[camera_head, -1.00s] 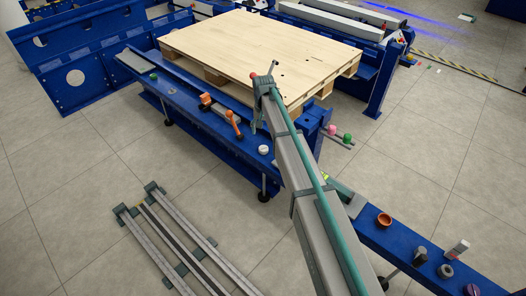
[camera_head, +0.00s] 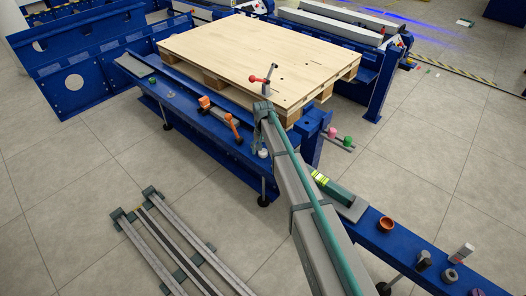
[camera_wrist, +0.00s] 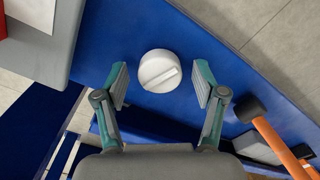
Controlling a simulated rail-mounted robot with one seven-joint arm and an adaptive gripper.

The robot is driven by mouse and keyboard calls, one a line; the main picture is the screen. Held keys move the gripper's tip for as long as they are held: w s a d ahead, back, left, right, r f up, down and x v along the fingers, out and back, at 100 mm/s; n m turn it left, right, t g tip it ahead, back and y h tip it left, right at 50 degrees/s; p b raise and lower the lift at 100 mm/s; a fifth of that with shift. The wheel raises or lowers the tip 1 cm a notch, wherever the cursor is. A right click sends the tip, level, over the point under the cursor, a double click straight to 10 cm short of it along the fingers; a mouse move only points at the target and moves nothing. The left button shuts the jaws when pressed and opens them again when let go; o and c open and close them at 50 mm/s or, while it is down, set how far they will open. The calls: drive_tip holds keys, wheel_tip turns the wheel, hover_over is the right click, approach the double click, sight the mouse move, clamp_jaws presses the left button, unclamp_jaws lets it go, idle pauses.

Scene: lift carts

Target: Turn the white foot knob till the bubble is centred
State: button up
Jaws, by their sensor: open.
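The white foot knob (camera_wrist: 159,71), round with a raised bar across its top, sits on the blue beam in the wrist view. It also shows partly in the head view (camera_head: 263,153), close to my gripper. My gripper (camera_wrist: 160,84) is open, with one finger on each side of the knob and visible gaps between. A green level (camera_head: 334,190) with a yellow-green vial (camera_head: 320,178) lies to the right of my arm. The bubble is too small to make out.
An orange-handled hammer (camera_wrist: 275,140) lies right of my gripper in the wrist view. A wooden pallet (camera_head: 260,55) is behind. A brown cup (camera_head: 386,224) and small parts sit at right.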

drive_tip(key=shift+c, duration=0.3)
drive_tip(key=c, duration=1.1)
drive_tip(key=shift+r+p, duration=0.15)
drive_tip(key=shift+p, duration=0.3)
drive_tip(key=n+p, duration=0.2)
drive_tip(key=p, duration=0.1)
drive_tip(key=shift+r+n, duration=0.1)
drive_tip(key=shift+n, duration=0.3)
drive_tip(key=shift+f+n+p, duration=0.2)
drive_tip(key=shift+n+p, duration=1.95)
drive_tip(key=shift+n, duration=0.35)
